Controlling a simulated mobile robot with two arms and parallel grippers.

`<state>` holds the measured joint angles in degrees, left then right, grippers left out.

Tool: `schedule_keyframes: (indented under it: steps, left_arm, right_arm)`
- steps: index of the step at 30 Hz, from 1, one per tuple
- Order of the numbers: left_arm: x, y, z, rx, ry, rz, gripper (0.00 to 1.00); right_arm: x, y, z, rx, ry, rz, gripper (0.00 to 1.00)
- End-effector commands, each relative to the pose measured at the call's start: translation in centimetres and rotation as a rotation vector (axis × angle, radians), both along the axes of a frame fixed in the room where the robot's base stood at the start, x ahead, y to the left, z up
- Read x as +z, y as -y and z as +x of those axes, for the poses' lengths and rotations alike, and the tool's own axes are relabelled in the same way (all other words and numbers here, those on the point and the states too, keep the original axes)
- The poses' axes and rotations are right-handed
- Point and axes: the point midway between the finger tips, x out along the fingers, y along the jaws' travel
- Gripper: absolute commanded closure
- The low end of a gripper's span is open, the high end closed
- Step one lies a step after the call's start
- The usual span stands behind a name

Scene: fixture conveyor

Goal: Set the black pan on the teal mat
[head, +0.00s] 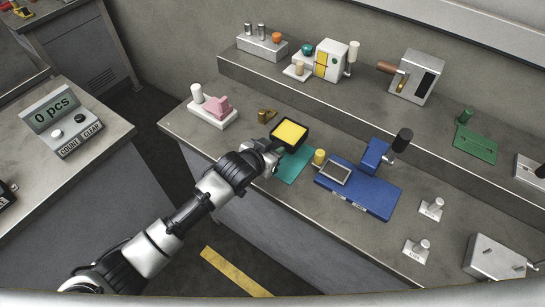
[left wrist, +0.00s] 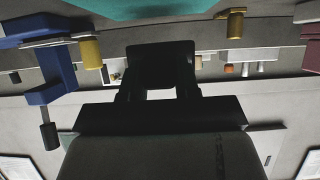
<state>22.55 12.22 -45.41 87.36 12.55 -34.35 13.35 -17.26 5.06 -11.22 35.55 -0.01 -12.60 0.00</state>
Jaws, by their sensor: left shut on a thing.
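The black pan (head: 275,137), square with a yellow inside, is at the far end of my left gripper (head: 272,148) in the head view. The left gripper is shut on its near side. The teal mat (head: 293,168) lies on the bench just in front of the pan, partly covered by the gripper. The pan overlaps the mat's far edge in the picture; I cannot tell its height above the bench. In the left wrist view, the mat (left wrist: 150,8) shows at the top edge, and dark shapes fill the middle. My right gripper is out of view.
A brass-coloured post (head: 319,157) and a blue fixture (head: 365,190) stand right of the mat. A small brown part (head: 266,115) and a white tray with a pink block (head: 213,116) are to the left. A raised shelf (head: 350,97) runs behind.

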Motion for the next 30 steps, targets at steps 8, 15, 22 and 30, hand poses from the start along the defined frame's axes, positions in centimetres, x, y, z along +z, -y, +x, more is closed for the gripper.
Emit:
schedule_keyframes:
  steps: [8,15,22,30]
  left_arm:
    - [-3.5,0.0,0.0,0.000,-0.002,0.001,1.00]
    - [-4.0,0.0,0.0,0.000,0.001,0.000,1.00]
    - [-4.3,0.0,0.0,0.000,-0.001,0.001,0.61]
    - [-4.3,0.0,0.0,0.000,-0.002,0.001,0.43]
  right_arm:
    - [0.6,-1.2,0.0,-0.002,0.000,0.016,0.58]
    - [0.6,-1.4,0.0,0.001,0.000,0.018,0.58]
    - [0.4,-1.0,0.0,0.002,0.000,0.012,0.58]
    - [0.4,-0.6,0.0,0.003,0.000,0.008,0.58]
